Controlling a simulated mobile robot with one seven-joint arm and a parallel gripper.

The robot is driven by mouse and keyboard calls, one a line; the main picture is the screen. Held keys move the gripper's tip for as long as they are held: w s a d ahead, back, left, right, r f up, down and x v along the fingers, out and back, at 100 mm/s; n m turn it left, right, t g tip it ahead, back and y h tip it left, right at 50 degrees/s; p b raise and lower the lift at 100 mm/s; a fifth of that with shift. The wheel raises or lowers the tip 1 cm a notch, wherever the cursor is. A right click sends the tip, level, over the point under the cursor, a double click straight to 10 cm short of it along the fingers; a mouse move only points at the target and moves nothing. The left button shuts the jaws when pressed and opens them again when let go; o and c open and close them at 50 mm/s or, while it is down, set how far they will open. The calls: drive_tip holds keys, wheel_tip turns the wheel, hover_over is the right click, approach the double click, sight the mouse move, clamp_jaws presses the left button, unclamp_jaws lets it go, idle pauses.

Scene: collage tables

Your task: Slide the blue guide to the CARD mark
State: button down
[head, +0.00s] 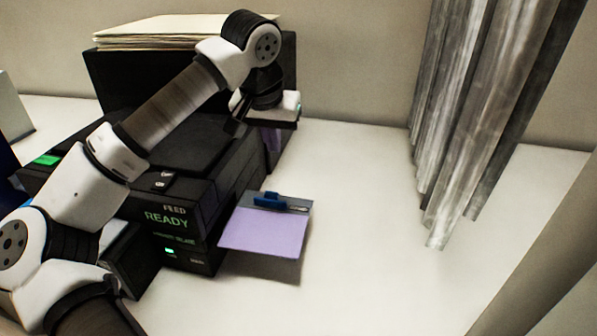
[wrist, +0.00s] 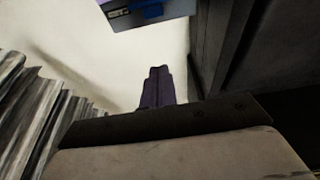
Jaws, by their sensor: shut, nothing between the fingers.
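The blue guide (head: 268,200) sits on a grey strip across the printer's pull-out tray (head: 307,206), left of the strip's middle in the head view. A lilac sheet (head: 262,233) lies in front of it. The guide also shows at the top edge of the wrist view (wrist: 151,9), beside a small pale marking (wrist: 118,13) too small to read, so I cannot tell which mark is CARD. My gripper (head: 273,148) is beyond the tray, pointing down by the printer's far side, apart from the guide. Its dark purple fingers (wrist: 156,72) are together and empty.
The black printer (head: 185,190) with READY lettering stands left of the tray, with a paper stack (head: 170,30) at its back. Grey hanging strips (head: 465,110) are at the right. The white table (head: 360,200) is clear between tray and strips.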

sight(272, 192)
wheel_tip(272, 192, down, 9)
drive_tip(key=shift+a+f, duration=0.1)
drive_tip(key=shift+f, duration=0.05)
drive_tip(key=shift+s, duration=0.35)
drive_tip(key=shift+f, duration=0.1)
drive_tip(key=shift+s+a+b, duration=0.1)
drive_tip(key=shift+b, duration=0.25)
drive_tip(key=shift+s+a+f+b, duration=0.2)
drive_tip(key=shift+s+b, duration=0.1)
drive_tip(key=shift+b, duration=0.55)
drive_tip(key=shift+s+r, duration=0.1)
drive_tip(key=shift+s, duration=0.05)
drive_tip(key=shift+r, duration=0.1)
